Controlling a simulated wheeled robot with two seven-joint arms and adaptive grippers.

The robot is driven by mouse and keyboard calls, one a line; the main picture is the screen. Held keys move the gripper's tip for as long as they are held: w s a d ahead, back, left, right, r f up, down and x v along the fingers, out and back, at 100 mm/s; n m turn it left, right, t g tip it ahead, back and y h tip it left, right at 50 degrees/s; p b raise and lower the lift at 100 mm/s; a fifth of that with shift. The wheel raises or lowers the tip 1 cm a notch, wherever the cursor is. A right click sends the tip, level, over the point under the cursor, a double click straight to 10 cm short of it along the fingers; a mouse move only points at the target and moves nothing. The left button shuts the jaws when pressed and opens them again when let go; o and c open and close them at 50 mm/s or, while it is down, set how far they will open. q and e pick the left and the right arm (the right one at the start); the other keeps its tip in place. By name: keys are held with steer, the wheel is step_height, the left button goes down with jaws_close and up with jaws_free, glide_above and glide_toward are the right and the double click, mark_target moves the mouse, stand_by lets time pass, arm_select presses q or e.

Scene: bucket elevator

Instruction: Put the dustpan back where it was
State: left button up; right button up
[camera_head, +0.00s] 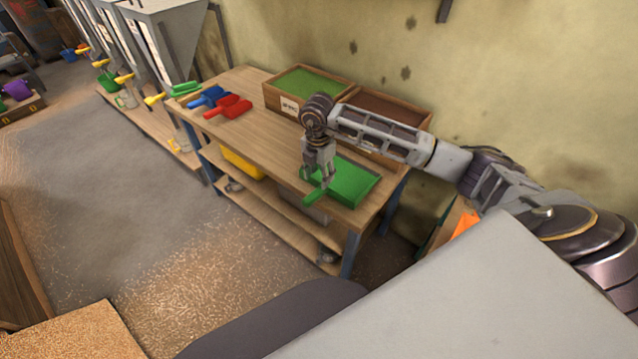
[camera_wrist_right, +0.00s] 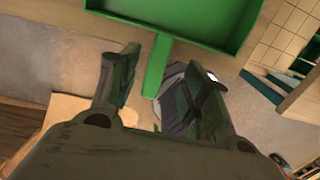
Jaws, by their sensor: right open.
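A green dustpan (camera_head: 353,183) lies on the near right end of the wooden workbench (camera_head: 262,135), its handle pointing toward the bench's front edge. My right gripper (camera_head: 324,186) is above the handle. In the right wrist view the dustpan's pan (camera_wrist_right: 190,18) fills the top and its handle (camera_wrist_right: 157,68) runs down between the two open fingers of my right gripper (camera_wrist_right: 150,88). The fingers stand apart from the handle, one on each side. My left gripper is not in view.
Red (camera_head: 228,106) and blue (camera_head: 207,96) scoops lie at the bench's far left end. A wooden box with green contents (camera_head: 300,82) and a brown one (camera_head: 395,108) stand along the back by the wall. A yellow bin (camera_head: 243,164) sits on the lower shelf.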

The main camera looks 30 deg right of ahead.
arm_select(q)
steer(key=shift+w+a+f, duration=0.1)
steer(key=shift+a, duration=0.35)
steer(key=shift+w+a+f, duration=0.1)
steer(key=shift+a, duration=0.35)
arm_select(e)
steer(key=shift+r, duration=1.55)
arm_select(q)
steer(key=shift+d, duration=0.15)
